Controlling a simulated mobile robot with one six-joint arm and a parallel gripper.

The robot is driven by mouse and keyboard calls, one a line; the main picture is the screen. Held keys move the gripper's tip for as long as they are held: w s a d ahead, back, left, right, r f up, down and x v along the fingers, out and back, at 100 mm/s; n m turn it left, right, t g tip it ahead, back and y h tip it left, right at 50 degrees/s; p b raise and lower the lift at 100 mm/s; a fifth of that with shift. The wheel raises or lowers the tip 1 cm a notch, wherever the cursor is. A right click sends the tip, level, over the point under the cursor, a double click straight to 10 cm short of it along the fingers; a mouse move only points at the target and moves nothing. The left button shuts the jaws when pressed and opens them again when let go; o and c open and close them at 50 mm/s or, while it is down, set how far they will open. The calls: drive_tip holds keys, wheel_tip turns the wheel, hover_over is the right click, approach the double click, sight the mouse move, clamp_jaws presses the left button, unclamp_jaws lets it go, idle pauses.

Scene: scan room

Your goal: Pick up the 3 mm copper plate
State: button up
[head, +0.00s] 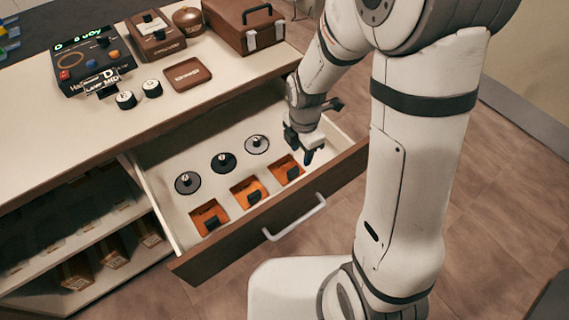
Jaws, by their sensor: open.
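An open drawer (172,212) holds three square orange-copper plates with black knobs in its front row. They are the left plate (203,213), the middle plate (241,186) and the right plate (280,165). Their thickness markings are too small to read, so I cannot tell which is the 3 mm one. My gripper (304,156) is open, pointing down over the drawer's right part, just right of the right copper plate's knob. Whether it touches that plate is not clear. I see nothing held in it.
The drawer front has a pale handle (294,218). The counter above holds a control box (90,60), two small round pieces (126,99), a brown tray (187,75) and a brown case (240,22).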

sight(296, 168)
drive_tip(key=shift+n, duration=0.4)
drive_tip(key=f, duration=0.3)
drive_tip(key=f+b, duration=0.1)
drive_tip(key=f, duration=0.2)
drive_tip(key=a+f, duration=0.1)
drive_tip(key=f, duration=0.2)
drive_tip(key=shift+w, duration=0.1)
drive_tip(key=shift+c, duration=0.2)
clamp_jaws()
